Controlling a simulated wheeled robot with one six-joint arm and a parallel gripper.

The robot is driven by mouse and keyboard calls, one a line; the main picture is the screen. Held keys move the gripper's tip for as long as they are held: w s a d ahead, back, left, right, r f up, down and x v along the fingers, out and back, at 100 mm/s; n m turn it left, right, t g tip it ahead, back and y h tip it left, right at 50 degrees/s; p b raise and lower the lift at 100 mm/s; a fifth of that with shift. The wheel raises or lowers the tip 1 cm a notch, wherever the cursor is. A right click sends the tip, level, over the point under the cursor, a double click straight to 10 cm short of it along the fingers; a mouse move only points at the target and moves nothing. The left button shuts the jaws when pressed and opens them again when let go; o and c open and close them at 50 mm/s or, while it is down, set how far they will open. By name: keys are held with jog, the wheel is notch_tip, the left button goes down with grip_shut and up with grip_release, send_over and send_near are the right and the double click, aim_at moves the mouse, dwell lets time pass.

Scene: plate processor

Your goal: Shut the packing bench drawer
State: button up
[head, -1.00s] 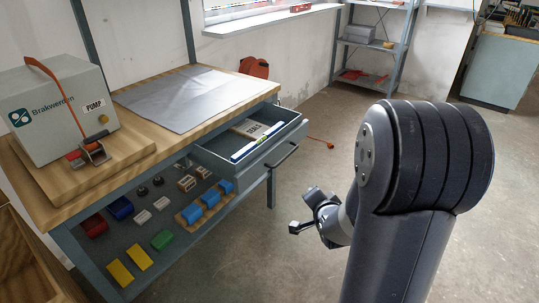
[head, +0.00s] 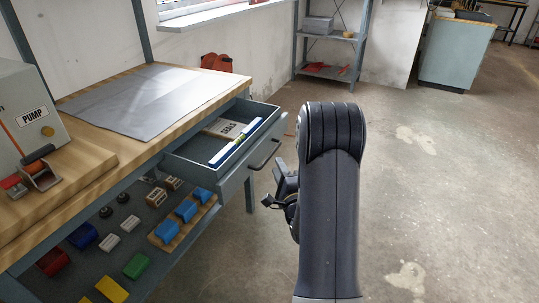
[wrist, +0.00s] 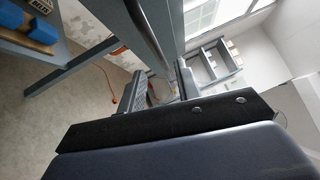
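The packing bench drawer (head: 232,172) is pulled out from under the bench top in the head view. Its grey front carries a dark bar handle (head: 264,155). My gripper (head: 277,186) is just right of and below the drawer front, partly hidden by my arm, and looks apart from it. In the wrist view the gripper (wrist: 162,86) shows two fingers with a gap between them and nothing held. The handle (wrist: 148,36) shows beyond and above the fingers there, beside the drawer front (wrist: 172,22).
The drawer holds a SEALS box (head: 226,128) and a blue-and-white level (head: 236,143). Coloured blocks lie on the shelf below. Open floor (head: 440,190) lies to the right.

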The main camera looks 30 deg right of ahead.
aim_at(272, 153)
jog(key=w, duration=0.4)
jog(key=w+d+r, duration=0.1)
jog(key=w, duration=0.2)
jog(key=shift+c, duration=0.2)
grip_shut()
jog(key=shift+f, duration=0.1)
